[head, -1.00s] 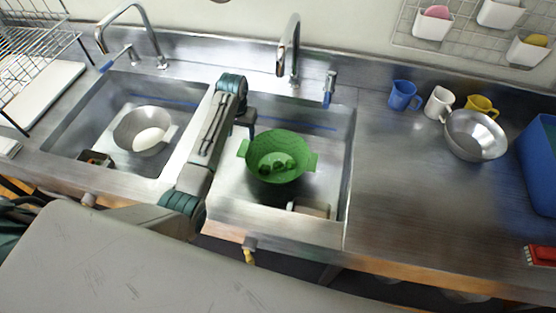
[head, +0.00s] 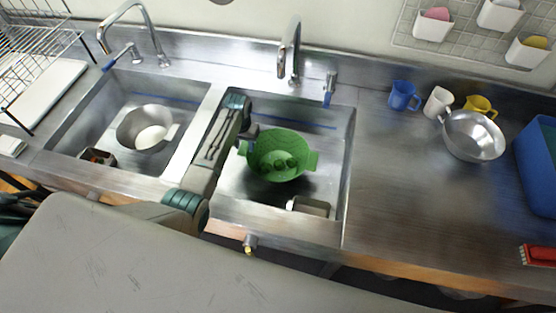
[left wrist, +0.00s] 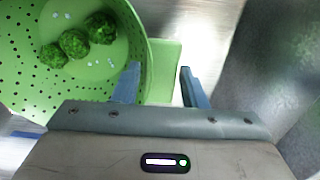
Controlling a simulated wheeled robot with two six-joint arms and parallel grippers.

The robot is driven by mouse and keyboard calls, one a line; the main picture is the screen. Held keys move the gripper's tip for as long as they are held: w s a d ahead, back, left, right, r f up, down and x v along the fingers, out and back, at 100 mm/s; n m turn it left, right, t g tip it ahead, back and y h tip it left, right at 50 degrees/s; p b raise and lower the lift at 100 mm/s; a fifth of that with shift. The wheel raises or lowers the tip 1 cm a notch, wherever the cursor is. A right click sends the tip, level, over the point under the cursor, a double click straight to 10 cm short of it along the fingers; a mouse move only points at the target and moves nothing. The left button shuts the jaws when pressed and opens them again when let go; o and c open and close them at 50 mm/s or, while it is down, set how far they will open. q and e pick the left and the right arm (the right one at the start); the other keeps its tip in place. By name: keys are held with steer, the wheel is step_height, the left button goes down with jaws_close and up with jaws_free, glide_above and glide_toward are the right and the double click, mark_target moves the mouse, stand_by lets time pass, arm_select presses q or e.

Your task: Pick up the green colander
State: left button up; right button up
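The green colander (head: 279,170) sits upright in the right-hand sink, with a tab handle on each side. It holds several dark green pieces that look like broccoli, also seen in the left wrist view of the colander (left wrist: 20,80). My left gripper (left wrist: 157,85) is open, its two blue-grey fingers apart. One finger is beside the colander's wall and over part of its handle (left wrist: 163,68); I cannot tell whether they touch. In the head view the left gripper (head: 246,140) is at the colander's left handle, mostly hidden by my arm. My right gripper is not in view.
The right sink (head: 235,195) also holds a small rectangular container (head: 310,206). The left sink holds a metal bowl (head: 133,122) with a white item. A faucet (head: 290,50) stands behind. Mugs, a steel bowl (head: 474,136) and a blue bin (head: 540,165) stand on the right counter.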

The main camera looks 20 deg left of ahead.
arm_select(q)
steer(key=c, duration=0.7)
jaws_close()
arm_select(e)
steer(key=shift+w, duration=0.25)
arm_select(q)
steer(key=shift+r, duration=0.1)
step_height(320, 180, up, 10)
steer(key=b, duration=0.2)
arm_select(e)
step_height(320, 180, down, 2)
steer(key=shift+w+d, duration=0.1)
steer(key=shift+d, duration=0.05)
arm_select(q)
steer(key=shift+o, duration=2.2)
jaws_free()
jaws_close()
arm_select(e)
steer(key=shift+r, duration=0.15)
